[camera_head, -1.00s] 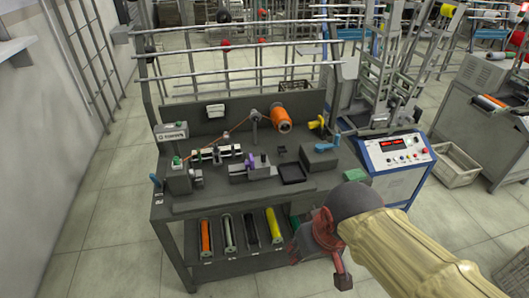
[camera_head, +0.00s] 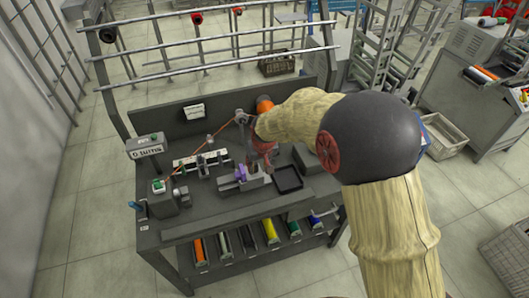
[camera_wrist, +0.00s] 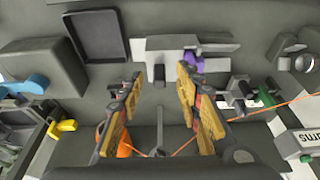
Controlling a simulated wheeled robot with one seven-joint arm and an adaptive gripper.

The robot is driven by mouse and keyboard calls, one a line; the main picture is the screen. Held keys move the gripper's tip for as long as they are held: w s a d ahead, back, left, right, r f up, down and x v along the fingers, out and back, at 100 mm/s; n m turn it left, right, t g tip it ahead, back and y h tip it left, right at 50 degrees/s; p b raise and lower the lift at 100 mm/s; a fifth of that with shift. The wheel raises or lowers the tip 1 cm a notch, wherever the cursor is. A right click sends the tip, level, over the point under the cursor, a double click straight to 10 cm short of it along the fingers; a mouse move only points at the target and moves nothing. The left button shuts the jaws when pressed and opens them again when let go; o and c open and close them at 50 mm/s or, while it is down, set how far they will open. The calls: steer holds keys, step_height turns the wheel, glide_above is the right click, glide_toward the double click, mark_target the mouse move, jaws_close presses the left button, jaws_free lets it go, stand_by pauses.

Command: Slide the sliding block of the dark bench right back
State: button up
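The dark bench (camera_head: 215,213) carries a small slide fixture with a pale rail (camera_head: 243,184). A grey block (camera_head: 256,178) sits on it, beside a purple piece (camera_head: 240,172); I take this grey block as the sliding block. In the wrist view the grey block (camera_wrist: 170,70) and purple piece (camera_wrist: 192,62) lie just beyond my fingertips. My gripper (camera_wrist: 160,92) is open, its two fingers spread with nothing between them. In the head view my gripper (camera_head: 262,150) is over the bench by the fixture, partly hidden by my arm. Contact with the block cannot be told.
A black tray (camera_head: 288,179) lies right of the fixture. An orange thread runs from the orange spool (camera_head: 265,104) to the left machine (camera_head: 163,200). White-and-black guides (camera_head: 200,160) stand left. Several coloured rollers (camera_head: 270,230) lie on the lower shelf.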

mark_target(255, 164)
steer(key=shift+t, duration=0.5)
steer(key=w+f, duration=0.2)
steer(key=w+a+f+b, duration=0.1)
steer(key=w+f, duration=0.1)
steer(key=f, duration=0.1)
steer(key=shift+w+a+f+b, duration=0.1)
steer(key=shift+w+f+b, duration=0.2)
steer(key=shift+w+f, duration=0.1)
steer(key=shift+r, duration=0.1)
steer(key=shift+c, duration=0.6)
steer(key=c, duration=0.7)
jaws_close()
